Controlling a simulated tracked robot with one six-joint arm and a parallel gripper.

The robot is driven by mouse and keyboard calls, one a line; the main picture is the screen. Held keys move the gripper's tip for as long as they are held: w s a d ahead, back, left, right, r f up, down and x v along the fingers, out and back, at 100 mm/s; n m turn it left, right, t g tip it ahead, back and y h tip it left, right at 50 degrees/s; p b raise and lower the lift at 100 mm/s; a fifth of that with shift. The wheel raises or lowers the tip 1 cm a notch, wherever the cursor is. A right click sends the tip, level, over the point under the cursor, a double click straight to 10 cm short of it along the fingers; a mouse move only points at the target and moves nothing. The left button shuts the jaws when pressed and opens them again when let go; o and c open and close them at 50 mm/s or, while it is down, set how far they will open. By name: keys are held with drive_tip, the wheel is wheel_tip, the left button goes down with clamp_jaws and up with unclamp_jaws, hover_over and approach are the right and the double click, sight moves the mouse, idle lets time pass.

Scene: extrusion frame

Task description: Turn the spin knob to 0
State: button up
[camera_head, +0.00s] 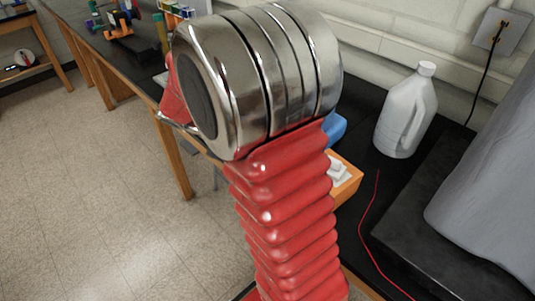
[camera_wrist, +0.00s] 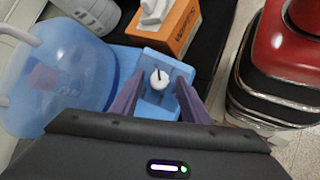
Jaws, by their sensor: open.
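The spin knob (camera_wrist: 160,79) is a small round white knob with a dark pointer line, in the middle of the wrist view. It sits on a light blue box (camera_wrist: 150,62). My gripper (camera_wrist: 160,84) is open, with its two dark purple fingers on either side of the knob. I cannot tell whether the fingers touch it. Dial marks are too small to read. In the head view my red and chrome arm hides the knob and gripper; only a bit of blue (camera_head: 335,127) shows behind it.
A clear blue container (camera_wrist: 60,75) stands left of the box in the wrist view. An orange tissue box (camera_wrist: 172,25) stands just behind it. A white jug (camera_head: 405,110) and a red wire (camera_head: 364,218) are on the black bench. A wall outlet (camera_head: 502,30) is at the right.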

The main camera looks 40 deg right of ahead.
drive_tip(key=shift+w+r, duration=0.1)
drive_tip(key=v, duration=1.3)
drive_tip(key=shift+a, duration=0.25)
drive_tip(key=shift+w, duration=0.15)
drive_tip(key=s+a+f+t+y, duration=0.3)
drive_tip(key=a+f+t+y, duration=0.15)
drive_tip(key=a+f, duration=0.25)
drive_tip(key=s+a+r+m+t+y, duration=0.1)
drive_tip(key=s+a+r+t+y, duration=0.2)
drive_tip(key=s, duration=0.6)
drive_tip(key=a+r+t, duration=0.2)
drive_tip(key=a+t, duration=0.1)
drive_tip(key=t, duration=0.1)
drive_tip(key=shift+a+r+m+t, duration=0.3)
drive_tip(key=shift+a+r+t, duration=0.05)
drive_tip(key=shift+a+r, duration=0.05)
